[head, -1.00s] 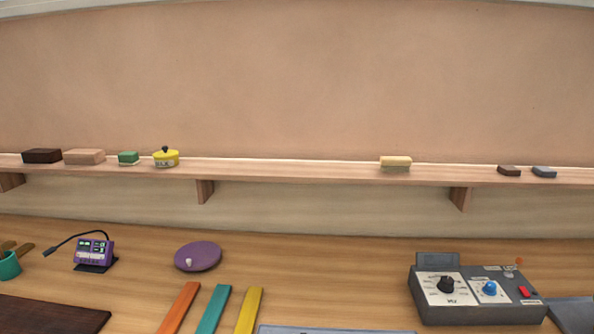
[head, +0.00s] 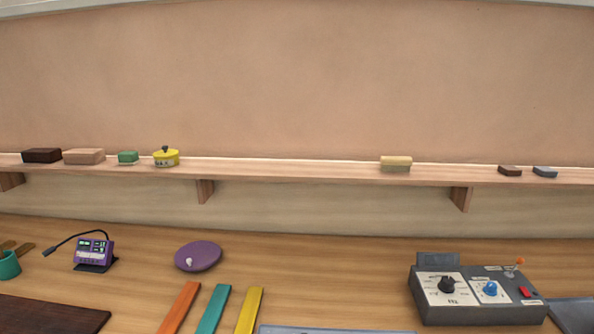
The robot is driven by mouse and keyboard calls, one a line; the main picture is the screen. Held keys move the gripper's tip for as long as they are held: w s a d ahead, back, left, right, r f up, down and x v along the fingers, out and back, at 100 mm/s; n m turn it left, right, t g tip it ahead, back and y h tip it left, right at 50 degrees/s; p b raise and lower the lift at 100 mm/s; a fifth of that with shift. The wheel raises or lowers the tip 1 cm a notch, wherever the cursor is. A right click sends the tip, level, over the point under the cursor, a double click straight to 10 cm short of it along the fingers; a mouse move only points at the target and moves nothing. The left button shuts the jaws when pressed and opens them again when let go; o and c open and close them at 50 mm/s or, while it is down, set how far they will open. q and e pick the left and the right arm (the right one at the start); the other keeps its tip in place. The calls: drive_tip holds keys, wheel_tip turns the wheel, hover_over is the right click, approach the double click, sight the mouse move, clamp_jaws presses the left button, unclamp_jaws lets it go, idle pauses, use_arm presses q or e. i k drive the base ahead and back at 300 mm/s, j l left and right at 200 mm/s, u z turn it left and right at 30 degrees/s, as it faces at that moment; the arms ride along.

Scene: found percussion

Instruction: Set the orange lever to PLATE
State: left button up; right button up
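The orange-tipped lever (head: 520,262) stands at the back right of a dark grey control box (head: 480,311) on the table at the right. Its thin stem rises from the box top, and the small label text beside it is too small to read. The box also has a black knob (head: 447,285) and a blue knob (head: 490,288) on white dial plates, and a red switch (head: 526,292). Neither of my grippers shows in the head view.
A purple disc (head: 199,256), a purple meter (head: 93,249) and orange, teal and yellow bars (head: 214,308) lie to the left. A shelf (head: 290,171) with small blocks and a yellow pot (head: 166,158) runs along the wall. The table between disc and box is clear.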

sight(520, 261)
drive_tip(key=z, duration=1.3)
drive_tip(key=i+l+u, duration=0.1)
drive_tip(key=u, duration=0.25)
drive_tip(key=l+u, duration=0.4)
